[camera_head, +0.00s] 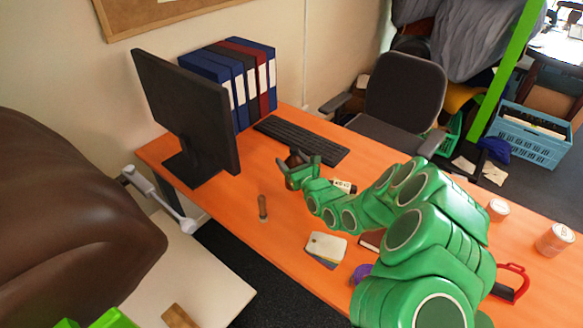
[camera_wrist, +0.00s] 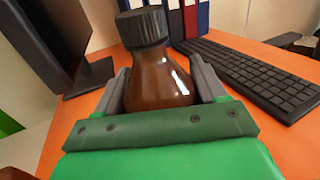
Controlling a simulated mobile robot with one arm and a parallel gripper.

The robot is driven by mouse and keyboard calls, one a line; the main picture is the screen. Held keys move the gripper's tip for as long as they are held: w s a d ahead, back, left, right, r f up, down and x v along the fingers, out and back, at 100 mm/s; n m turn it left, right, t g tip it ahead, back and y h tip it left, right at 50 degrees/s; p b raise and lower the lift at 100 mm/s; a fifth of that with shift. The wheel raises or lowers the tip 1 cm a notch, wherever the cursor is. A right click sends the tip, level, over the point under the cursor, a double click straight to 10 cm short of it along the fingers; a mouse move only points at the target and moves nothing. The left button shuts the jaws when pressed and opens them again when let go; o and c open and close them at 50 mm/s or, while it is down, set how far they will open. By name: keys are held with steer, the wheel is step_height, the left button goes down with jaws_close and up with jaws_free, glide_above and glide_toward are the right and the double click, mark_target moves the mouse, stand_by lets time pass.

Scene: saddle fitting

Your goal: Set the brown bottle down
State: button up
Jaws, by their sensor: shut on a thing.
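The brown bottle (camera_wrist: 158,82) has a black ribbed cap and sits upright between the grey fingers of my gripper (camera_wrist: 160,92) in the wrist view. The lower part of the bottle is hidden behind the green gripper body. In the head view my green gripper (camera_head: 298,170) is over the orange desk (camera_head: 215,222), in front of the keyboard, and a small dark brown part of the bottle (camera_head: 295,158) shows between the fingers. I cannot tell whether the bottle's base touches the desk.
A monitor (camera_head: 190,110) and binders (camera_head: 232,75) stand behind to the left. The black keyboard (camera_head: 302,139) lies just behind my gripper. A small brown upright object (camera_head: 262,208) and a pale notepad (camera_head: 326,247) are nearer the front edge. Some bare desk lies left of my gripper.

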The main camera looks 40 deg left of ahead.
mark_target(296, 156)
steer(key=shift+f, duration=1.4)
steer(key=shift+f, duration=0.1)
steer(key=o, duration=1.3)
steer(key=v, duration=0.2)
steer(key=shift+s+d, duration=0.1)
steer(key=shift+d, duration=0.25)
steer(key=shift+s+d+r, duration=0.1)
steer(key=shift+d+r, duration=0.05)
steer(key=shift+r, duration=3.4)
